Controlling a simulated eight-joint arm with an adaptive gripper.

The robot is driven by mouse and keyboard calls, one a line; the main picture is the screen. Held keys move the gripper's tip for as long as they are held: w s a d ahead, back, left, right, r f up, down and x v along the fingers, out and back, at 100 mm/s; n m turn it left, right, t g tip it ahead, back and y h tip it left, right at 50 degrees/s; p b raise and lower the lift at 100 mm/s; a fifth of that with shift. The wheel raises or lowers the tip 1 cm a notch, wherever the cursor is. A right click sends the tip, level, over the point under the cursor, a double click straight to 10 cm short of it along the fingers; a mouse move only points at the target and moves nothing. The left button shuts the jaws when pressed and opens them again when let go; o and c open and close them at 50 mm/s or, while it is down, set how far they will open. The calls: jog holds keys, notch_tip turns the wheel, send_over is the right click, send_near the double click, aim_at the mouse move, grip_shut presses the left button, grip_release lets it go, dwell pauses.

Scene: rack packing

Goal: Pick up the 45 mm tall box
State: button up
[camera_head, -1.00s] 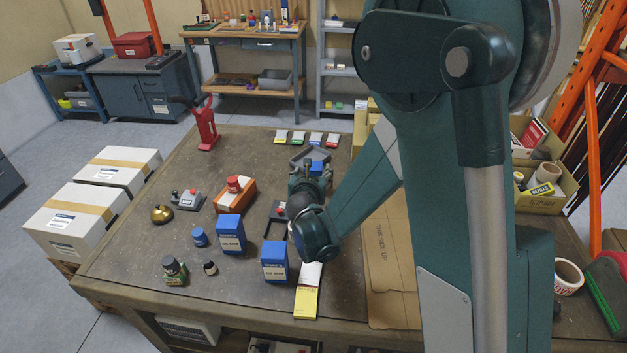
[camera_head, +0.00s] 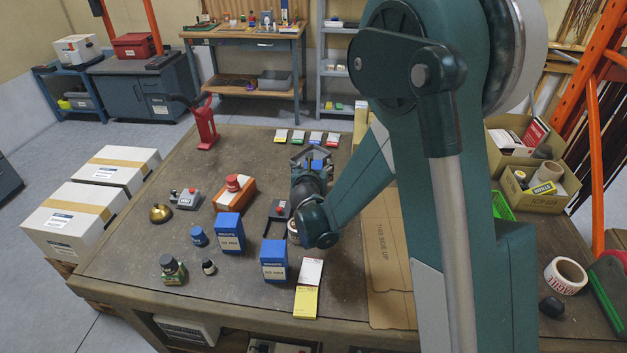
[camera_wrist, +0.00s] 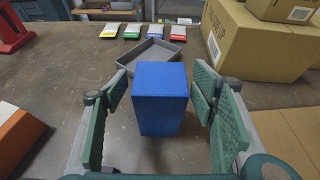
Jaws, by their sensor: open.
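A plain blue box (camera_wrist: 161,98) stands upright on the table between the two green fingers of my gripper (camera_wrist: 162,92) in the wrist view. The gripper is open, with a gap showing on each side of the box. In the head view, only a bit of this box (camera_head: 317,165) shows beyond my gripper (camera_head: 312,162). Two more blue boxes with white labels stand nearer the front edge, one at the left (camera_head: 230,232) and one at the right (camera_head: 274,260). Their labels are too small to read surely, so I cannot tell the heights.
A shallow grey tray (camera_wrist: 151,56) lies just behind the box. Several coloured cards (camera_wrist: 131,31) lie farther back. Cardboard boxes (camera_wrist: 256,42) stand at the right. An orange block (camera_wrist: 17,138) is at the left. Bare table lies between it and my gripper.

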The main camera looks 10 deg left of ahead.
jog(key=shift+w+f, duration=0.1)
jog(key=shift+w, duration=0.1)
jog(key=shift+c, duration=0.6)
jog(key=c, duration=1.1)
jog(key=shift+r+p, duration=1.3)
jog(key=shift+r, duration=3.7)
